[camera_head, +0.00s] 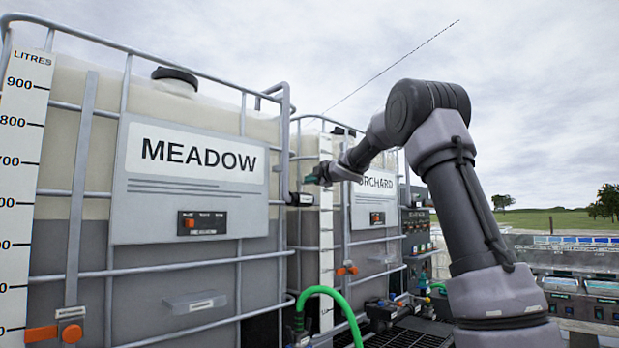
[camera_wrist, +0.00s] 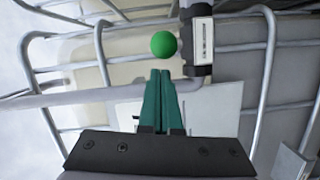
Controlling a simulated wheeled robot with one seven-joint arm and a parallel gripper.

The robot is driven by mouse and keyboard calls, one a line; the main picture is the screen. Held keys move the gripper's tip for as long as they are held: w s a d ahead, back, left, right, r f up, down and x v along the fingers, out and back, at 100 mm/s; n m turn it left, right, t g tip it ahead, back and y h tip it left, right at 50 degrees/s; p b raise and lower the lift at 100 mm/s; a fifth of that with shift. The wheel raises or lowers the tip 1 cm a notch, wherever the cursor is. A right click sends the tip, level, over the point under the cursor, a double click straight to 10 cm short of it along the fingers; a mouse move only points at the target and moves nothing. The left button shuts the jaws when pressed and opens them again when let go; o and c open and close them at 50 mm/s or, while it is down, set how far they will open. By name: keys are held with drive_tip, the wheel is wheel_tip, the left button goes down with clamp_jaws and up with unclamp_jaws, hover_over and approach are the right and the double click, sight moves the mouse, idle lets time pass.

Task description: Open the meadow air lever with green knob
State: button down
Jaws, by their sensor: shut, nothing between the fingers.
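The green knob (camera_wrist: 164,44) shows in the wrist view just beyond the tips of my gripper (camera_wrist: 161,72), with a small visible gap. Next to the knob is a dark valve body (camera_wrist: 197,42) with a white label. My gripper has green fingers pressed together and holds nothing. In the head view my gripper (camera_head: 311,180) is beside a dark valve fitting (camera_head: 301,199) at the right edge of the MEADOW tote (camera_head: 195,160). The knob cannot be made out there, and the lever's position cannot be told.
The ORCHARD tote (camera_head: 373,200) stands behind to the right. Metal cage bars (camera_head: 284,140) run close around the valve. A green hose (camera_head: 330,292) loops below. An orange-handled valve (camera_head: 347,268) sits lower on the ORCHARD side. Open air lies above the totes.

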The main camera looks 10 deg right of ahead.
drive_tip(key=shift+w+d+f, duration=0.2)
drive_tip(key=shift+w+d, duration=0.3)
drive_tip(key=shift+w+d+n+g+y, duration=0.1)
drive_tip(key=shift+d+n+g+y, duration=0.2)
drive_tip(key=shift+d+n+y, duration=0.15)
